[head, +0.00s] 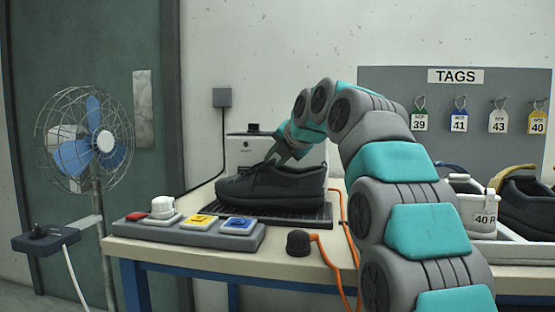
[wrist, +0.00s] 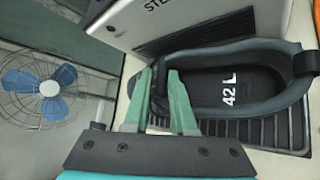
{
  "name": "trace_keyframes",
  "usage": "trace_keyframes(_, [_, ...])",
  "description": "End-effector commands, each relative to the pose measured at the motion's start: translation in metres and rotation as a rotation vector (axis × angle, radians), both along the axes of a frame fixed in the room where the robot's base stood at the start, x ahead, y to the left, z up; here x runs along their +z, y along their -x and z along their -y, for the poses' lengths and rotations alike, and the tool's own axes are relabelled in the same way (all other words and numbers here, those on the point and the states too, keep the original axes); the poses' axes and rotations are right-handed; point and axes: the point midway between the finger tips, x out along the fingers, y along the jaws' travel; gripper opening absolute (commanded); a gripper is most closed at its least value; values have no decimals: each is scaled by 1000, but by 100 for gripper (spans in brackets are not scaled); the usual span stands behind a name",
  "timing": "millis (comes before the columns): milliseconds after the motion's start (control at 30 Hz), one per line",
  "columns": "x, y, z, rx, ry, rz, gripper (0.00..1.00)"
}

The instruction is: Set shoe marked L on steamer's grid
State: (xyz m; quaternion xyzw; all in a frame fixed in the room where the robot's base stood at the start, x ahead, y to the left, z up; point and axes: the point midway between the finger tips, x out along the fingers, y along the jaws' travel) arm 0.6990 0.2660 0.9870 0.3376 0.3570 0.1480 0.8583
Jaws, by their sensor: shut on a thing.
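A black shoe (head: 272,188) is level over the dark ribbed grid (head: 322,216) in front of the white steamer (head: 245,150). Its sole looks to be at the grid's surface; I cannot tell whether a thin gap remains. In the wrist view the shoe's insole (wrist: 225,92) reads "42 L", and the grid's ribs (wrist: 270,134) show beside and below it. My gripper (head: 283,152) comes down from above onto the shoe's upper. In the wrist view its green fingers (wrist: 160,75) are closed at the shoe's edge, the gripped part mostly hidden.
A button panel (head: 195,230) with red, white, yellow and blue parts lies at the table's front left. A dark knob (head: 298,243) with an orange cable is at the front edge. A fan (head: 88,140) stands left. A tray (head: 510,250) with other shoes is at right, below a tag board (head: 455,100).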

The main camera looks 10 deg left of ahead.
Motion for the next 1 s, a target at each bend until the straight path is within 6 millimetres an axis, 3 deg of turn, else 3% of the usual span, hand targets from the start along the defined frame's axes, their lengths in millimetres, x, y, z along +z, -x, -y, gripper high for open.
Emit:
trace_keyframes(67, [1, 0, 0, 0, -1, 2, 0])
trace_keyframes(100, [1, 0, 0, 0, -1, 2, 29])
trace_keyframes(367, [1, 0, 0, 0, -1, 1, 58])
trace_keyframes(733, [2, 3, 2, -1, 0, 1, 59])
trace_keyframes(1000, [20, 25, 18, -1, -2, 6, 59])
